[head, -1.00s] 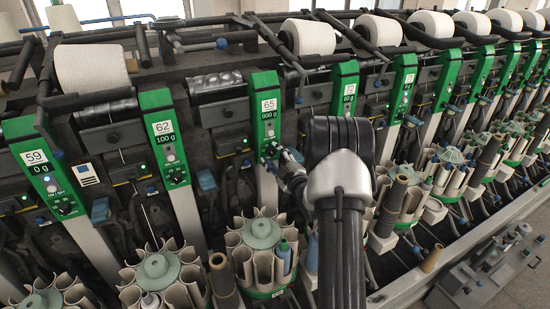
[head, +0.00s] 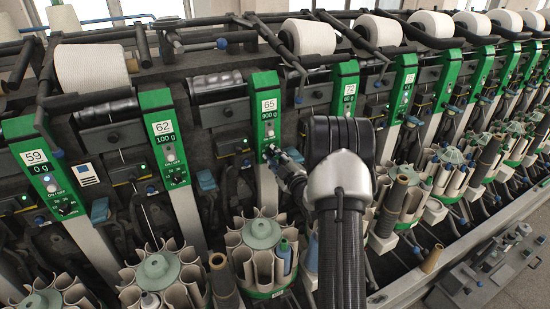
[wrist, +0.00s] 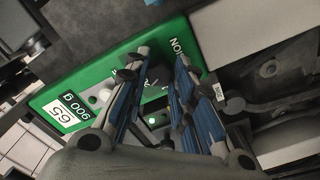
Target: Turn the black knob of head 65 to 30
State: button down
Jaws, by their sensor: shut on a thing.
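The green panel of head 65 (head: 264,98) carries a white 65 label and a small display, which looks like 900 g. It also shows tilted in the wrist view (wrist: 50,95). The black knob (wrist: 158,73) sits on this panel between my blue-padded fingers. My gripper (head: 272,154) reaches the lower part of the panel from the right and is shut on the knob. In the wrist view my gripper (wrist: 158,66) has a finger on either side of it. The knob's pointer and most of its scale are hidden by the fingers.
The panels of head 62 (head: 164,135) and head 72 (head: 345,90) stand on either side. Below are round holders (head: 262,234) with upright tubes. White yarn cones (head: 308,37) sit along the top. A lit indicator shows in the wrist view (wrist: 152,120).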

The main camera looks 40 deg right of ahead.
jog(key=shift+f, duration=0.1)
jog(key=m+b, duration=0.2)
jog(key=m, duration=0.7)
jog(key=shift+b, duration=0.4)
jog(key=shift+m, duration=0.3)
